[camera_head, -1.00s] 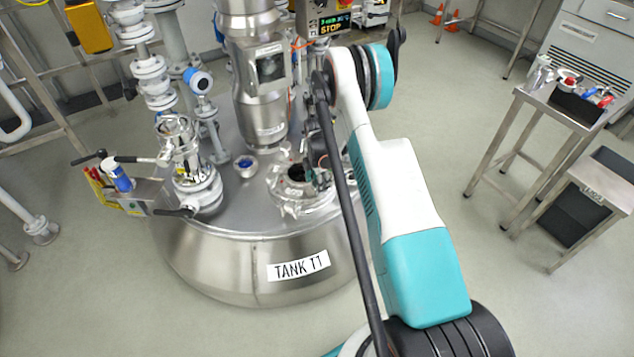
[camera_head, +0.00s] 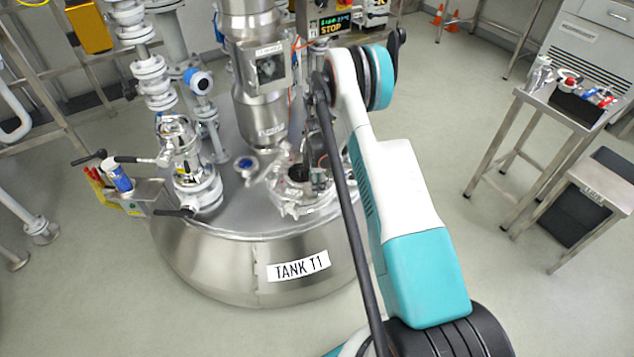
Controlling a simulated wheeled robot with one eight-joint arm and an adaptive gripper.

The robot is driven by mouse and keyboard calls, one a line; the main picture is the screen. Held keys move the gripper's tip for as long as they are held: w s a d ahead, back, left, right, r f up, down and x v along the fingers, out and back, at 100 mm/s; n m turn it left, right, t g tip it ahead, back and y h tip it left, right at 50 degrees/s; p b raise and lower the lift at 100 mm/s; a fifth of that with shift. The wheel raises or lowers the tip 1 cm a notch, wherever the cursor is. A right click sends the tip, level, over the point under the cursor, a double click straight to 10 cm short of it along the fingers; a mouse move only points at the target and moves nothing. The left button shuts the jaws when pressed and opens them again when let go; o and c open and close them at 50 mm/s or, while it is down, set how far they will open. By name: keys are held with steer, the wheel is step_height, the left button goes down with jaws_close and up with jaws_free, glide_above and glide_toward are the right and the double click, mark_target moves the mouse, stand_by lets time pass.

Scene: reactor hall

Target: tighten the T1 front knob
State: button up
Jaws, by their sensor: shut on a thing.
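TANK T1 (camera_head: 215,250) is the steel vessel at the centre, with its name label on the front. Its round hatch (camera_head: 290,210) sits on the right of the tank top, with a dark centre and a shiny rim with fittings. My gripper (camera_head: 318,178) is over the right part of this hatch, partly behind my arm. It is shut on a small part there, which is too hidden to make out. I cannot tell the front knob apart from the other rim fittings. A silvery piece (camera_head: 268,166) slants up at the hatch's left side.
A blue-centred cap (camera_head: 246,163) is left of the hatch. A sight-glass fitting (camera_head: 197,185) with handles stands further left, and a thick steel column (camera_head: 262,110) behind. A steel table (camera_head: 535,98) with small items stands right; floor between is clear.

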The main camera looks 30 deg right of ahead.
steer(key=o, duration=1)
steer(key=shift+o, duration=0.2)
step_height(320, 180, up, 12)
